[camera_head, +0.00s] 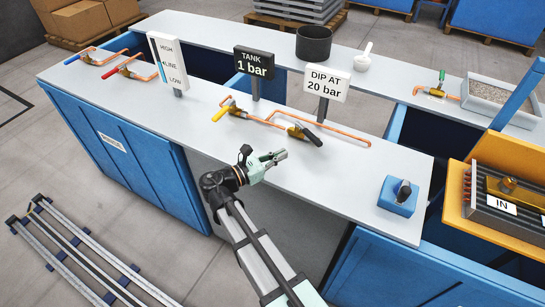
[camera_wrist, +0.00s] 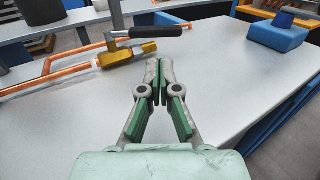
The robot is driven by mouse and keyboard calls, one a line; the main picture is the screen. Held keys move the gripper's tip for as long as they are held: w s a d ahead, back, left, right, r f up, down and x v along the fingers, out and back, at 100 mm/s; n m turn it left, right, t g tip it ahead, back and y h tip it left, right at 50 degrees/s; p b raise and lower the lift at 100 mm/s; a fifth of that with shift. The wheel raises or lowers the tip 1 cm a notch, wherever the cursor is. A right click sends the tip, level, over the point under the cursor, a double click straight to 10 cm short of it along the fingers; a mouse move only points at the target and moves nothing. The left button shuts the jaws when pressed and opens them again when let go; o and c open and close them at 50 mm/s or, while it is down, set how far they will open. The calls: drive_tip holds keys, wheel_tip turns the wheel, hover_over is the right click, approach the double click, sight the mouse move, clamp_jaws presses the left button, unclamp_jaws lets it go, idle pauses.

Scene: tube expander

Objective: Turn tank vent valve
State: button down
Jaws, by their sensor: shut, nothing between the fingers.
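Several brass valves with coloured handles sit on copper pipes along the grey bench (camera_head: 360,170); none is visibly labelled as the tank vent valve. A yellow-handled valve (camera_head: 229,109) stands near the "TANK 1 bar" sign (camera_head: 254,62). A black-handled valve (camera_head: 303,134) lies to its right, below the "DIP AT 20 bar" sign (camera_head: 327,83). This black-handled valve also shows in the wrist view (camera_wrist: 127,55), just beyond and left of my fingertips. My gripper (camera_head: 281,155) is shut and empty above the bench's front part, apart from the valves.
A green-handled valve (camera_head: 438,88) is at back right. A blue block (camera_head: 397,197) stands on the bench's right. The bench between gripper and block is clear.

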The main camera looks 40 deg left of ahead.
sight(311, 140)
drive_tip(key=p+x, duration=0.1)
drive_tip(key=x, duration=0.8)
drive_tip(key=shift+w, duration=0.2)
drive_tip(key=shift+y+p, duration=0.3)
